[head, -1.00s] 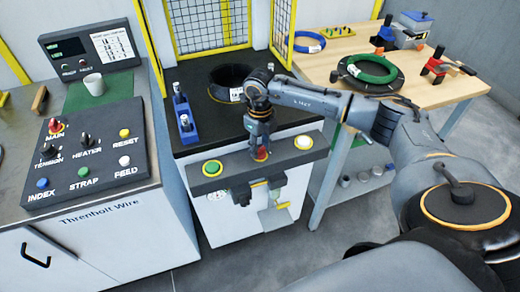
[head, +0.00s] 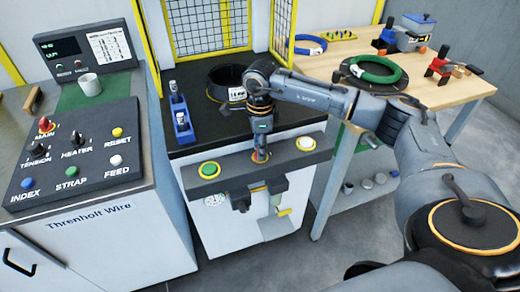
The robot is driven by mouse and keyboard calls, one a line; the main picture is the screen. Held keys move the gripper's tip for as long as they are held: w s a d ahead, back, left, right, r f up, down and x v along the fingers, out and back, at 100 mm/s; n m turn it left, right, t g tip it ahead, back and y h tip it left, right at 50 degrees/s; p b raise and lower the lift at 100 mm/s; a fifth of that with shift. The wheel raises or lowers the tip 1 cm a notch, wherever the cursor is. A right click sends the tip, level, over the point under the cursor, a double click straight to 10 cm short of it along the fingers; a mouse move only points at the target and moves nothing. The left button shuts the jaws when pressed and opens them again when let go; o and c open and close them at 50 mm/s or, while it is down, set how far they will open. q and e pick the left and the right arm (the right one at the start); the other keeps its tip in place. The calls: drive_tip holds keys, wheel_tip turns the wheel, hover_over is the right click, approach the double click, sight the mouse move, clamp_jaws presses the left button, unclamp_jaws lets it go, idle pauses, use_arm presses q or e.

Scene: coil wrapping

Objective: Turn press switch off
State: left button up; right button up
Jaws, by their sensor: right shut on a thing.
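The press front has a dark grey control bar (head: 232,172) with a green button (head: 209,170) at its left, a white button (head: 306,144) at its right and a switch with a yellow-orange ring (head: 268,162) in the middle. My right gripper (head: 260,156) points down at the middle switch and is shut on it. The fingers hide most of the switch, so its turned position cannot be told. My left gripper is not in view.
A black coil (head: 228,83) lies on the press top, beside a blue rack (head: 181,120). The Threnholt Wire console (head: 80,150) with knobs and buttons stands at the left. A wooden table (head: 440,95) at the right bears a green coil (head: 375,69).

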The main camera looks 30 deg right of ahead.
drive_tip(key=shift+n+b, duration=0.35)
drive_tip(key=shift+n, duration=0.45)
drive_tip(key=o, duration=1.1)
drive_tip(key=shift+o, duration=0.2)
drive_tip(key=shift+r, duration=0.1)
